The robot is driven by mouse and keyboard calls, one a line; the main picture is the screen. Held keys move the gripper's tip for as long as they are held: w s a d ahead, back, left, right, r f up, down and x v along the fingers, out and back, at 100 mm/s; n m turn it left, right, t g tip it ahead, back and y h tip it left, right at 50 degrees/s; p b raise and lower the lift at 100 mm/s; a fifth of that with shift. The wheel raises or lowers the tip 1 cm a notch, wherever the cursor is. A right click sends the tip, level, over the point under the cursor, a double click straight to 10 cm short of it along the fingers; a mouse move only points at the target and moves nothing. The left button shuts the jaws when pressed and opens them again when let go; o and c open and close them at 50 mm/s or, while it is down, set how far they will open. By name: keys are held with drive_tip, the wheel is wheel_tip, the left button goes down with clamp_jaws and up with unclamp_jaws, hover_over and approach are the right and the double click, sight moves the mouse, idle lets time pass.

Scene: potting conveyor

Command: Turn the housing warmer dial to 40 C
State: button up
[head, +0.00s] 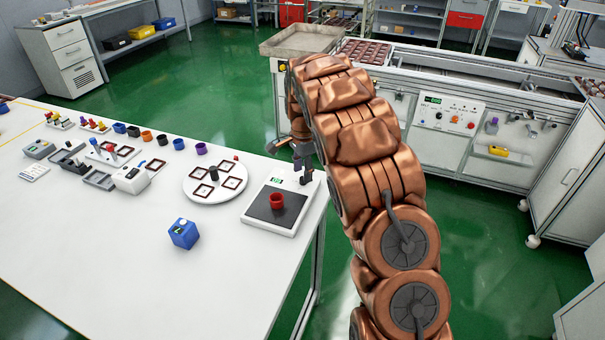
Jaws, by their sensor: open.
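My gripper (296,160) is small and partly hidden behind my copper-coloured arm. It is open and appears empty, above the right edge of the white table, near the back of the scale. A white control panel (447,112) with a green-marked display, small dark knobs and red and orange buttons is on the front of the conveyor cabinet, to the right of my arm. My gripper is well apart from it. I cannot tell which knob, if any, is the housing warmer dial, and no temperature marking is legible.
Green floor (470,270) is free between table and cabinet.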

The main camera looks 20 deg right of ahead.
drive_tip(key=shift+f, duration=1.2)
drive_tip(key=shift+c, duration=0.2)
clamp_jaws()
